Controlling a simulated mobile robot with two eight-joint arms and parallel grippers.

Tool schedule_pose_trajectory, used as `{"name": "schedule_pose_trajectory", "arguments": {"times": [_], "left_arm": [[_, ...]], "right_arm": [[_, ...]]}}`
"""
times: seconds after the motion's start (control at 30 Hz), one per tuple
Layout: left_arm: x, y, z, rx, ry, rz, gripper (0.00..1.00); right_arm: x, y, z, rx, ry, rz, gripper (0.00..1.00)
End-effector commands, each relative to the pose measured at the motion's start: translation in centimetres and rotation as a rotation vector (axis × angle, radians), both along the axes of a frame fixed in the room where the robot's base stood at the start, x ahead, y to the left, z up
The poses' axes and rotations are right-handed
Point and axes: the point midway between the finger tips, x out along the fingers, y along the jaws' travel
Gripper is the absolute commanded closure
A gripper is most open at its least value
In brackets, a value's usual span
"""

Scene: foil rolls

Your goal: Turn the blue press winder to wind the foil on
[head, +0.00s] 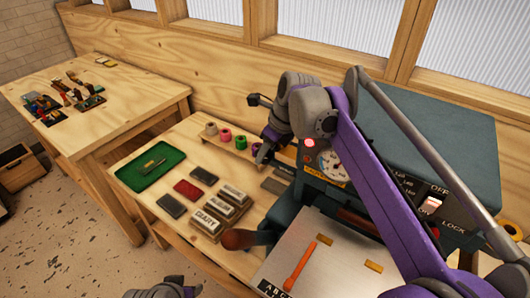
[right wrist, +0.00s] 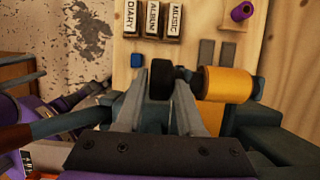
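The blue-grey press (head: 440,130) stands at the right of the bench, partly hidden by my right arm. In the right wrist view a dark round knob (right wrist: 160,83) sits beside a gold foil roll (right wrist: 228,84); it appears to be the winder. My right gripper (head: 260,153) is at the press's left side. In the right wrist view its two fingers (right wrist: 163,95) stand on either side of the knob; I cannot tell whether they touch it. In the head view the gripper hides the knob. Of my left arm only a part shows at the bottom edge; its fingers are not visible.
Coloured foil rolls (head: 225,137) stand on a wooden rack behind. Stamp blocks (head: 205,222) and a green tray (head: 150,165) lie left of the press. An orange-red handle (head: 298,266) lies over the press's metal plate (head: 330,280). A second table (head: 120,95) stands at left.

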Motion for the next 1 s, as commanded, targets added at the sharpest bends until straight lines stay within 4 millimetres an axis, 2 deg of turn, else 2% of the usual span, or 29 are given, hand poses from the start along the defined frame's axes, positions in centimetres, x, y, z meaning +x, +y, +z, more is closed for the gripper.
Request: {"name": "schedule_pose_trajectory", "arguments": {"times": [0.03,0.1,0.47,0.57,0.8,1.0], "left_arm": [[0.0,0.0,0.0,0.0,0.0,0.0,0.5],[0.0,0.0,0.0,0.0,0.0,0.0,0.5],[0.0,0.0,0.1,0.0,-0.001,0.0,0.5],[0.1,0.0,0.3,0.0,-0.002,0.0,0.5],[0.6,0.0,1.3,0.0,-0.01,0.0,0.5],[0.9,0.0,2.0,0.0,-0.016,0.0,0.5]], "right_arm": [[0.0,0.0,0.0,0.0,0.0,0.0,0.52],[0.0,0.0,0.0,0.0,0.0,0.0,0.4],[0.0,0.0,0.5,-0.001,0.001,0.0,0.4],[0.0,0.0,1.8,-0.001,-0.001,0.0,0.4],[0.1,0.0,6.6,-0.001,-0.002,0.0,0.4],[0.1,0.0,9.4,-0.001,-0.001,0.001,0.4]]}}
